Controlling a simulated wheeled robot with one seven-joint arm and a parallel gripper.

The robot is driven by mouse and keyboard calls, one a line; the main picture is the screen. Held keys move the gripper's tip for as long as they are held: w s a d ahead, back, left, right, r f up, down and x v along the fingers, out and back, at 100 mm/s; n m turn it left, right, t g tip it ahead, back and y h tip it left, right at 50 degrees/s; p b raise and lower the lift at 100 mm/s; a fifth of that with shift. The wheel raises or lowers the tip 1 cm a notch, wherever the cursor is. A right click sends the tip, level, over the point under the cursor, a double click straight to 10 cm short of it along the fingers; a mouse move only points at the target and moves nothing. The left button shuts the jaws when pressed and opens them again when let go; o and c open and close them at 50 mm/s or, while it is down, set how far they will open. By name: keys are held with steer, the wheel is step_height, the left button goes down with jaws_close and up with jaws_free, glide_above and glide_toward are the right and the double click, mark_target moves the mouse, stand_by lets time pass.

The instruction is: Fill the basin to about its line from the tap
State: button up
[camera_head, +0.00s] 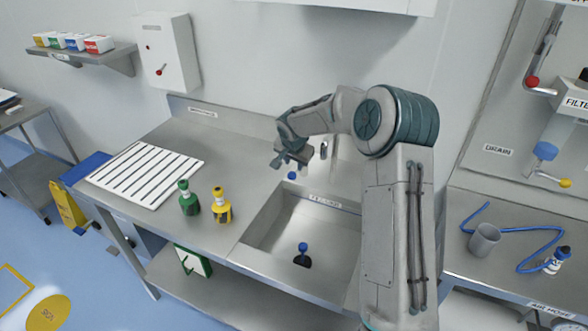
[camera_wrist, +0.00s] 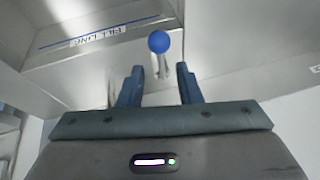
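The steel basin (camera_head: 262,228) is set in the counter and looks empty. Its fill-line label (camera_head: 327,202) is on the inner wall, and a blue line with the label (camera_wrist: 97,37) shows in the wrist view. A blue-knobbed plug (camera_head: 303,247) stands at the dark drain area in the basin floor. The tap (camera_head: 324,149) is behind the basin, partly hidden by my arm. A blue ball knob (camera_head: 292,175) is just below my gripper (camera_head: 283,163). In the wrist view, the knob (camera_wrist: 159,41) lies ahead, between my open, empty fingers (camera_wrist: 159,80), not touching them.
A green bottle (camera_head: 188,198) and a yellow bottle (camera_head: 221,206) stand left of the basin, beside a white slotted drainboard (camera_head: 145,172). A grey cup (camera_head: 484,240) and blue tubing (camera_head: 545,243) are on the right bench. A wall cabinet (camera_head: 345,4) is above.

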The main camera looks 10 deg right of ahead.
steer(key=shift+p+x, duration=0.85)
steer(key=shift+x, duration=2.65)
steer(key=shift+c, duration=0.3)
